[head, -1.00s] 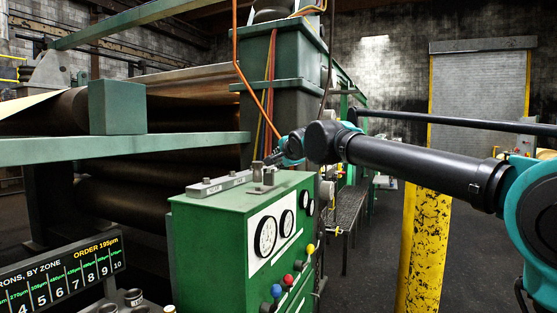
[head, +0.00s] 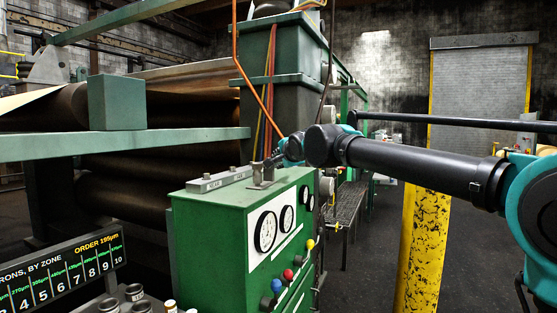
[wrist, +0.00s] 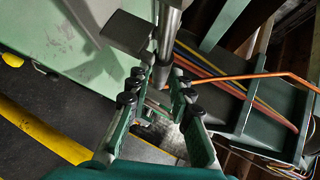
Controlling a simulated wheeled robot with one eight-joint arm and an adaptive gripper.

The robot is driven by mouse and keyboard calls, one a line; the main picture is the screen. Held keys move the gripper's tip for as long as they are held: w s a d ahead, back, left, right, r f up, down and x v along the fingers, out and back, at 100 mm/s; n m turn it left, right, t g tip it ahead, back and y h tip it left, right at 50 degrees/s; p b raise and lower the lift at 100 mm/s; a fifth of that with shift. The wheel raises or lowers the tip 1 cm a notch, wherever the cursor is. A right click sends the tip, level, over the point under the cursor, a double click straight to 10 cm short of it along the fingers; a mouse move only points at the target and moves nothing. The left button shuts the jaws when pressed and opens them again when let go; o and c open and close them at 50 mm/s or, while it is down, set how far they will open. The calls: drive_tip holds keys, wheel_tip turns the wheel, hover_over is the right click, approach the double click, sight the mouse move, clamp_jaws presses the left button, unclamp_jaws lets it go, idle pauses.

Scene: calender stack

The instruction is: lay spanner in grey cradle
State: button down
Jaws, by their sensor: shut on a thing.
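My gripper (head: 273,159) is at the back of the green cabinet's top, close beside a small grey metal stand with short posts (head: 262,177). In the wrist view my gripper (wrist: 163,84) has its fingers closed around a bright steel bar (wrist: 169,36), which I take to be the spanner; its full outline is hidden. A dark grey flat plate (wrist: 127,32) lies just left of the bar. A long, low grey block with labels (head: 219,180) sits along the cabinet's rear edge. I cannot tell which grey piece is the cradle.
The green cabinet (head: 225,235) has gauges and coloured knobs on its front. Large rollers and a green beam (head: 120,143) stand left. Cables (head: 270,90) hang close behind my gripper. A yellow post (head: 424,245) stands right. An order sign (head: 75,270) and several small containers are at lower left.

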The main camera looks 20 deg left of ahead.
drive_tip(key=shift+f, duration=0.5)
drive_tip(key=c, duration=1.3)
unclamp_jaws()
drive_tip(key=shift+o, duration=0.6)
drive_tip(key=o, duration=0.5)
drive_tip(key=shift+o, duration=0.2)
drive_tip(key=v, duration=0.8)
